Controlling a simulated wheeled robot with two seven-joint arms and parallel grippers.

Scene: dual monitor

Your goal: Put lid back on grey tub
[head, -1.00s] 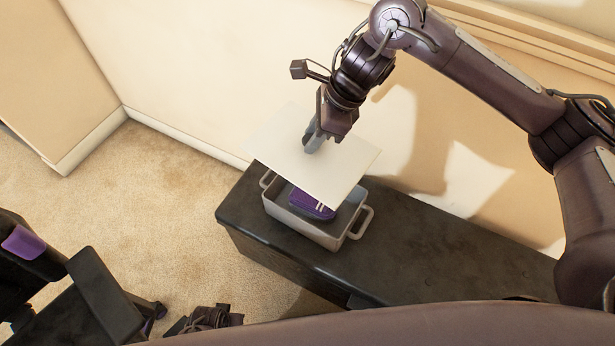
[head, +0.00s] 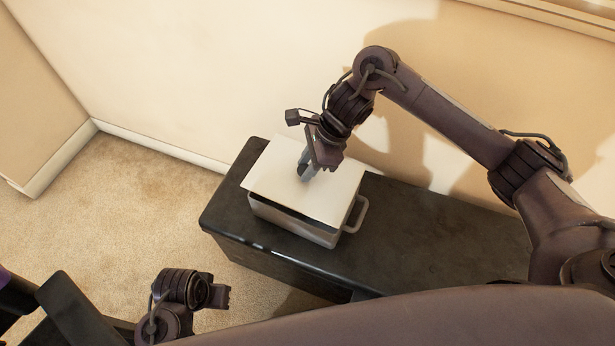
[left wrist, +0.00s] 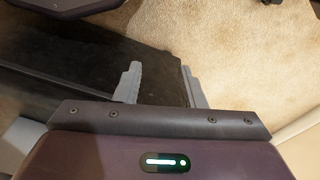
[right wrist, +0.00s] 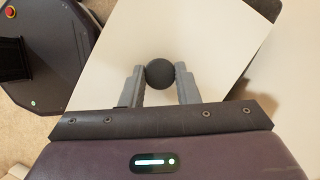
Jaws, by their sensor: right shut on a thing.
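The white square lid (head: 280,187) lies over the grey tub (head: 290,226), turned and shifted toward the left and back. A dark gap shows between the lid's front edge and the tub rim, and the right tub handle sticks out uncovered. My right gripper (head: 304,172) is shut on the lid's round dark knob (right wrist: 160,74), which shows between its fingers in the right wrist view. I cannot tell whether the lid touches the rim. The tub's inside is hidden. My left gripper (left wrist: 161,82) is open and empty, low at the left, away from the tub.
The tub stands on a long black bench (head: 430,235) against a cream wall (head: 230,70). The bench top is clear to the right of the tub. Beige carpet (head: 130,200) lies open at the left.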

